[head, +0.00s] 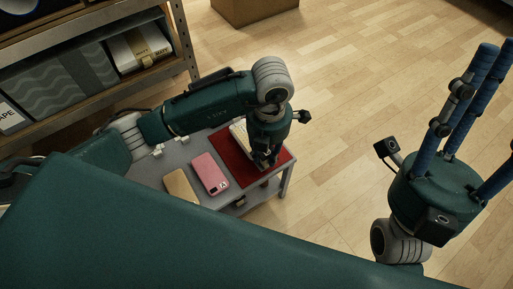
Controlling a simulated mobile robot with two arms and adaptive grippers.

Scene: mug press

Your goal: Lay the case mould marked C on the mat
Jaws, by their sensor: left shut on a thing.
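My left gripper (263,163) points down over the red mat (275,162) and is shut on a pale cream case mould (239,133). The mould is mostly hidden behind my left wrist and fingers. It overlaps the mat in the head view; I cannot tell whether it touches the mat or hangs just above it. No letter C can be read on it. My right gripper (482,103) is at the right edge, away from the table, with its blue fingers spread and nothing between them. One finger runs out of the picture.
A pink case mould (208,172) and a tan one (181,184) lie left of the mat on the grey table (178,154). A metal shelf (182,42) with boxes stands at upper left. A cardboard box (252,9) is on the floor. The wooden floor right of the table is clear.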

